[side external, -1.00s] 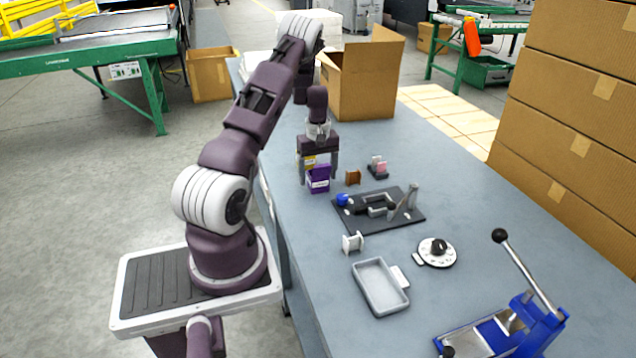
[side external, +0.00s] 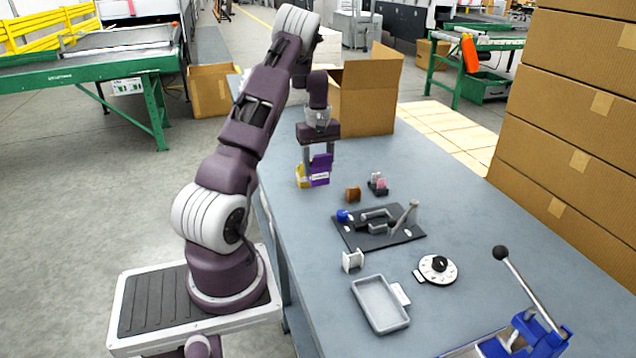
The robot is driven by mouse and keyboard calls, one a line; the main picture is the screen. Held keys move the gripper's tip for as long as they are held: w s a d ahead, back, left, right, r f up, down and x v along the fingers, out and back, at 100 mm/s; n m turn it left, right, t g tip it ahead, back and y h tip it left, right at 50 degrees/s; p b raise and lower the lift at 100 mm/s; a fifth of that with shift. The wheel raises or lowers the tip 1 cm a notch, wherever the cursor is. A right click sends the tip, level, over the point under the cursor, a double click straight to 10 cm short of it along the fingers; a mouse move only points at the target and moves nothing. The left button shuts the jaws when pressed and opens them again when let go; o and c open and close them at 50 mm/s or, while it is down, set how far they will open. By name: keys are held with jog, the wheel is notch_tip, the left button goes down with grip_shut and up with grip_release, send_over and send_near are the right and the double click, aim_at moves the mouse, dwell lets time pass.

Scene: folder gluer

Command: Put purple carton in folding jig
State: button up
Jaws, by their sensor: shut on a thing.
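The purple carton (side external: 320,171) is held upright between the fingers of my gripper (side external: 318,163), which is shut on it. It appears to hang a little above the table, in front of a yellow carton (side external: 301,176) that it partly hides. The folding jig (side external: 380,238), a black plate with grey guides, a blue knob and an upright grey lever, lies on the table to the right of and nearer than my gripper. No carton shows in the jig.
A small brown block (side external: 352,194) and a small holder with pink and white pieces (side external: 378,184) stand between carton and jig. A white spool (side external: 352,261), grey tray (side external: 380,304), round dial (side external: 437,269) and blue lever press (side external: 525,335) are nearer. A large open box (side external: 366,95) stands behind.

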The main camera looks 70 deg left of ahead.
jog(key=w+d+f, duration=0.2)
jog(key=w+d, duration=1.1)
jog(key=d, duration=0.1)
jog(key=shift+d+f, duration=0.2)
jog(key=shift+f, duration=2.5)
jog(key=o, duration=1.4)
notch_tip(320, 180, up, 10)
jog(key=shift+r, duration=0.1)
